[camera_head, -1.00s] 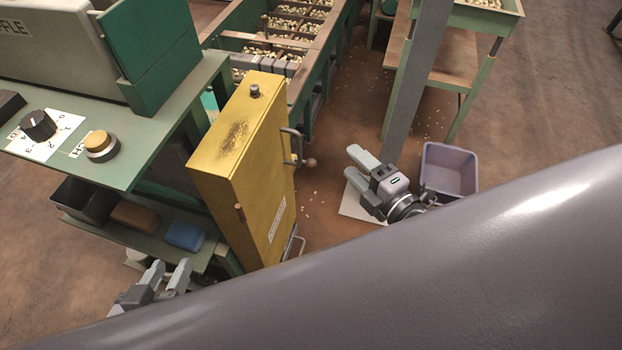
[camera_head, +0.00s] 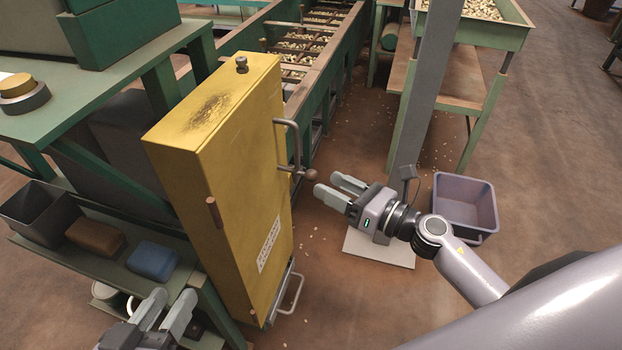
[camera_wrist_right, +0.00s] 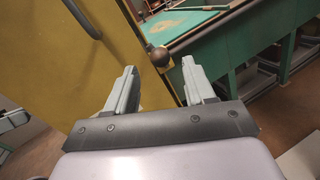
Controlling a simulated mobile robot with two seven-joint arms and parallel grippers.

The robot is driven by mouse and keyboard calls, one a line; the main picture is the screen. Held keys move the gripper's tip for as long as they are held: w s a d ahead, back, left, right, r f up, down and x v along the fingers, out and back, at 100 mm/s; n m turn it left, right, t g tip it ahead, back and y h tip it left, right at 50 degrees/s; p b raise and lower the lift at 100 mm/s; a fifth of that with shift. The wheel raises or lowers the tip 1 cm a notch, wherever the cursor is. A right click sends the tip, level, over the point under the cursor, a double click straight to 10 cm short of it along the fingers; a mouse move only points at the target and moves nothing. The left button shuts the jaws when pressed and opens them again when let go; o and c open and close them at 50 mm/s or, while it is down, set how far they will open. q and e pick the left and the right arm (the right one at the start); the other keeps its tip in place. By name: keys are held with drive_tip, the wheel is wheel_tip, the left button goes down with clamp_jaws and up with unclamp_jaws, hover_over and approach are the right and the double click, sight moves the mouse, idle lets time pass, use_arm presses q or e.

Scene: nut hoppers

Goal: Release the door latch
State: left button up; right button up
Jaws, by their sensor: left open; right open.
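A tall yellow cabinet (camera_head: 240,200) stands at the centre left of the head view, its door side facing right. A grey bar handle (camera_head: 289,145) is on the door, with a brown ball-ended latch lever (camera_head: 310,174) beside it. In the right wrist view the latch's ball (camera_wrist_right: 160,57) shows just beyond and between the fingertips. My right gripper (camera_head: 334,190) is open and empty, its fingers pointing at the latch ball, apparently a small gap away. My left gripper (camera_head: 168,312) is open and empty at the lower left, near the cabinet's base.
A green bench (camera_head: 90,120) stands left of the cabinet, with a lower shelf holding a dark bin (camera_head: 40,207), a brown block (camera_head: 95,237) and a blue block (camera_head: 152,260). A grey post (camera_head: 425,90) and a purple bin (camera_head: 465,203) stand at right.

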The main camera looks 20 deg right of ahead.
sight(311, 175)
drive_tip(key=shift+x, duration=3)
